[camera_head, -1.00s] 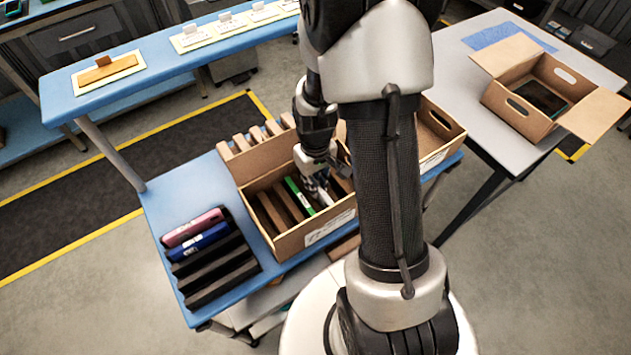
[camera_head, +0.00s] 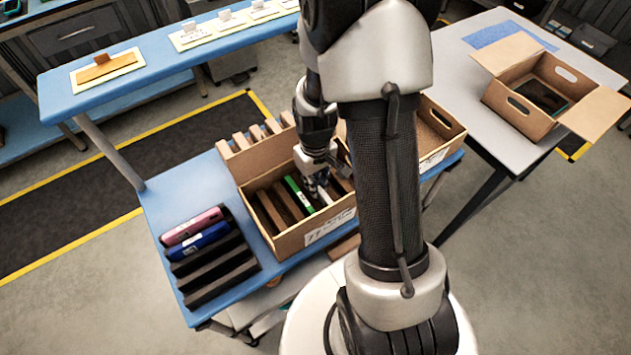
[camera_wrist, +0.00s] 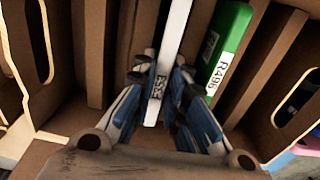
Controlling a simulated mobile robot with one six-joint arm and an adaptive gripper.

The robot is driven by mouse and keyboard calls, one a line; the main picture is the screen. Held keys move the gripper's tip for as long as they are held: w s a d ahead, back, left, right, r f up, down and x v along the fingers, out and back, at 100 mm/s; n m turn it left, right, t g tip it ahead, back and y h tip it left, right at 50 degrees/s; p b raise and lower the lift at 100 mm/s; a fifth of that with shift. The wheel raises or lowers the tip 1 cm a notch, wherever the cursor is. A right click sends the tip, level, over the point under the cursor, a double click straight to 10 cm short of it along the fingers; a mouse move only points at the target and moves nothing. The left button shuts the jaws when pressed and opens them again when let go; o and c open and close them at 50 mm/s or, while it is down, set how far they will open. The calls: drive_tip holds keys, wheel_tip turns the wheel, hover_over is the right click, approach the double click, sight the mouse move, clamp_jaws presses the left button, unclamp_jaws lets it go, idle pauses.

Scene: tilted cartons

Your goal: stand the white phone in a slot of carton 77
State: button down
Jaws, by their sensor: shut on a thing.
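Carton 77 (camera_head: 314,236) is a tilted brown box with dark dividers on the blue table. My gripper (camera_head: 320,187) points down into it and is shut on the white phone (camera_head: 325,195). In the wrist view the white phone (camera_wrist: 174,38) stands on edge between my fingers (camera_wrist: 162,95), its label facing me. It is among the dividers; its lower end is hidden, so I cannot tell whether it touches the slot floor. A green phone (camera_head: 298,195) stands in a slot to its left; in the wrist view this green phone (camera_wrist: 228,50), labelled R496, is to the right.
A black rack (camera_head: 222,283) at the table's left holds a pink phone (camera_head: 192,226) and a blue phone (camera_head: 198,242). Another carton (camera_head: 440,152) sits right of carton 77, partly behind my arm. An open carton (camera_head: 515,113) stands on the grey table (camera_head: 468,62).

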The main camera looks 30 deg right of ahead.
drive_tip(key=c, duration=1.5)
unclamp_jaws()
drive_tip(key=shift+c, duration=0.2)
wheel_tip(320, 180, up, 12)
wheel_tip(320, 180, up, 7)
drive_tip(key=p, duration=0.6)
